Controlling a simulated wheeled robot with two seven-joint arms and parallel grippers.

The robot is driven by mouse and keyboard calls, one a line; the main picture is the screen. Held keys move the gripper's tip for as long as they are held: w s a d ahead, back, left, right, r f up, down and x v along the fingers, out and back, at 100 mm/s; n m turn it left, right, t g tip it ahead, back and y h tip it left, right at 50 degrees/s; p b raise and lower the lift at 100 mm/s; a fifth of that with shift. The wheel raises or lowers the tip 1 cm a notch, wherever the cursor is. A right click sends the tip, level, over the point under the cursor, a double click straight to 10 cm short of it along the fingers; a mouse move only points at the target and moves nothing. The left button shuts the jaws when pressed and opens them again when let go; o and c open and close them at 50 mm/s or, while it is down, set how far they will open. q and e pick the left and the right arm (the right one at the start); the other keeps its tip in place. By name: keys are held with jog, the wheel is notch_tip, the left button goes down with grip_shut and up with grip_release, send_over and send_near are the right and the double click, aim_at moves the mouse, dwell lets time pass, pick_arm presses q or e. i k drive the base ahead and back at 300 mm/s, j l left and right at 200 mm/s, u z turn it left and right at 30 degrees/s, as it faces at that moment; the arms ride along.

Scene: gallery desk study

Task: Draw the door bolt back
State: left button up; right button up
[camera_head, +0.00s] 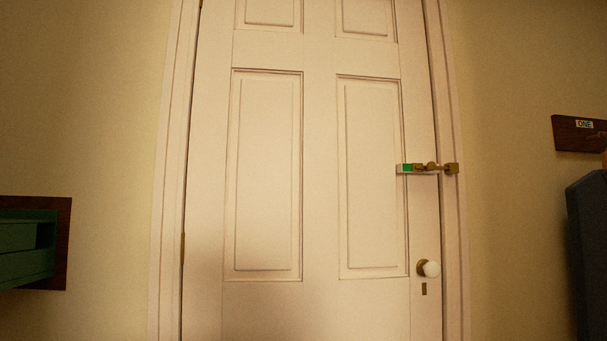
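The door bolt (432,167) is a small brass slide bolt on a pale plate, mounted near the right edge of the cream panelled door (318,180). A green patch (407,168) shows at its left end. Its brass bar reaches right, across the gap, to a brass keeper (453,168) on the door frame. The door looks closed. Neither of my grippers shows in the head view.
A white round knob (430,269) on a brass base sits below the bolt, with a keyhole plate (424,289) under it. A green box-like object on a dark board (62,240) is at left. At right are a wooden plaque reading "ONE" (566,133) and a dark blue object (588,240).

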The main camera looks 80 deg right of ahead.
aim_at(431, 166)
jog(key=z, duration=0.95)
